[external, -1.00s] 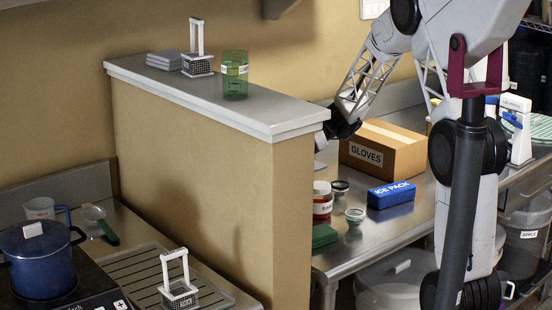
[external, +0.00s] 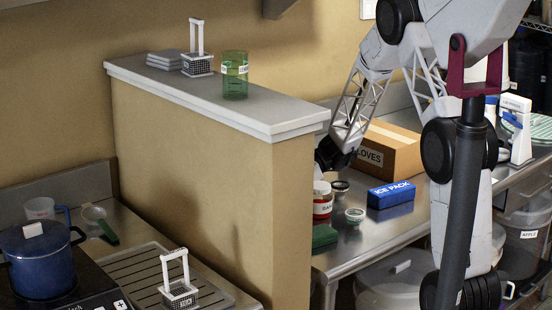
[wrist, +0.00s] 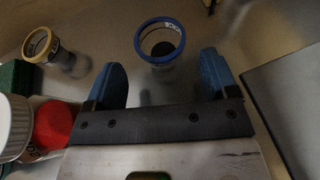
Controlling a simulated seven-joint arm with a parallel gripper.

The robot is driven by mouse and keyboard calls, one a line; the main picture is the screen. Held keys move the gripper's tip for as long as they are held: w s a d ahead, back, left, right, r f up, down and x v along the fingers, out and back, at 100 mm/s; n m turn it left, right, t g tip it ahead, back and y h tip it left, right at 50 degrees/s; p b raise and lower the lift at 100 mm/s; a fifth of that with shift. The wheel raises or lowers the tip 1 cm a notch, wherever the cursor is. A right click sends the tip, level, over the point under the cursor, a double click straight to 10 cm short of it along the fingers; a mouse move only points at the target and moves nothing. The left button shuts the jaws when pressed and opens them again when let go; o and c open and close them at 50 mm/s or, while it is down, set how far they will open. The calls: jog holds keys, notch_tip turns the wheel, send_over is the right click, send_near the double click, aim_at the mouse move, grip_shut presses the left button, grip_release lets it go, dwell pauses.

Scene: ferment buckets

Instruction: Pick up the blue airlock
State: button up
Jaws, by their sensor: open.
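The blue airlock (wrist: 160,42) shows in the wrist view as a round cup with a blue rim and a small label, standing near the top centre. My gripper (wrist: 165,70) is open and empty, with its two blue fingers to the left and right below the airlock in the picture. The airlock lies roughly in line with the gap between the fingers, and no contact shows. In the external view my wrist is low behind the end of the partition wall, and the fingertips are hidden.
A yellow-rimmed cup (wrist: 40,45), a green block (wrist: 18,78) and a red jar (wrist: 45,125) are at left in the wrist view. In the external view, the ice pack (external: 391,194) and glove box (external: 400,150) stand beyond the partition wall (external: 290,210).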

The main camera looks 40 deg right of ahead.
jog(key=shift+w+a+f, duration=0.15)
jog(key=shift+a+f, duration=0.15)
jog(key=shift+a, duration=0.25)
jog(key=shift+a, duration=0.15)
jog(key=shift+x, duration=2.5)
jog(key=c, duration=1)
